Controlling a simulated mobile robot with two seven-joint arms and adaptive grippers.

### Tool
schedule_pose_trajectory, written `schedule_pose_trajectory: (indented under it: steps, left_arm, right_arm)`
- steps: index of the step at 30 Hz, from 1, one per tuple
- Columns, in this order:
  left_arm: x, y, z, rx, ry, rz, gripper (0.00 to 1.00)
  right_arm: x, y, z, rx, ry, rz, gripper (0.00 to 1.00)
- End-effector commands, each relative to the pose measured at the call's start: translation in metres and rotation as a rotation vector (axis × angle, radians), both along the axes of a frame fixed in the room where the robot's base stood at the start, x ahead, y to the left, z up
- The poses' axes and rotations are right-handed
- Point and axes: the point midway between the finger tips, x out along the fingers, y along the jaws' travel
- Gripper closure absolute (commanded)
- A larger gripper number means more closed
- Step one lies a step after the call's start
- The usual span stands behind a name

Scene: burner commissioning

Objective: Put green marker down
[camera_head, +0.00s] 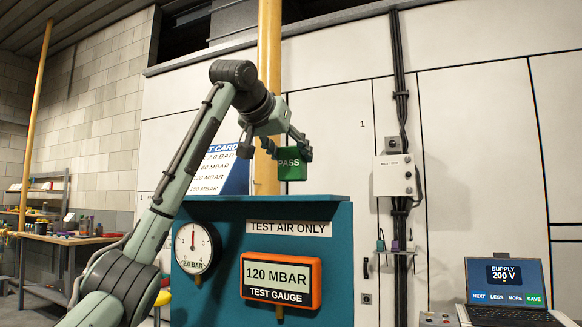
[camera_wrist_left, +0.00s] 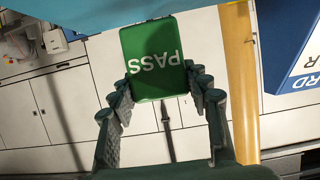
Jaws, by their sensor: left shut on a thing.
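The green marker (camera_head: 292,168), a small block lettered PASS, is held above the top of the teal test stand (camera_head: 340,240). My left gripper (camera_head: 277,153) is shut on it. In the left wrist view the marker (camera_wrist_left: 152,50) sits between the two fingers of my left gripper (camera_wrist_left: 163,84), its lettering upside down. In the head view the marker hangs below the gripper, apart from the stand top. My right gripper is in neither view.
A blue and white test card (camera_head: 222,170) stands on the stand, left of the marker. A yellow pipe (camera_head: 269,60) rises behind. The stand front bears a round dial (camera_head: 194,248) and an orange test gauge (camera_head: 281,279). A laptop (camera_head: 506,284) is at the lower right.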

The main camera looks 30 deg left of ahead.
Motion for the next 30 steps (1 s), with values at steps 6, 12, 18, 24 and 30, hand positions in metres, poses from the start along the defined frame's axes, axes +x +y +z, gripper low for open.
schedule_pose_trajectory:
  steps: [6,12,18,24,30]
  left_arm:
    - [0.000,0.001,-0.028,0.002,0.001,0.000,0.83]
    - [0.000,0.001,-0.029,0.000,0.000,0.000,0.83]
    - [0.000,0.001,-0.031,0.001,0.000,0.000,0.83]
    - [0.000,0.001,-0.031,0.001,0.001,0.000,0.32]
    - [0.000,0.001,-0.031,0.001,0.001,0.000,0.32]
  right_arm:
    - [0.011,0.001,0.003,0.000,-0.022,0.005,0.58]
    - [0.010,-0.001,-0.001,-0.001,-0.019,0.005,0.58]
    - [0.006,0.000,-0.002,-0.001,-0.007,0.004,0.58]
    - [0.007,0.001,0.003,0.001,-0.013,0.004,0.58]
    - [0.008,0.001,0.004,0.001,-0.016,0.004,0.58]
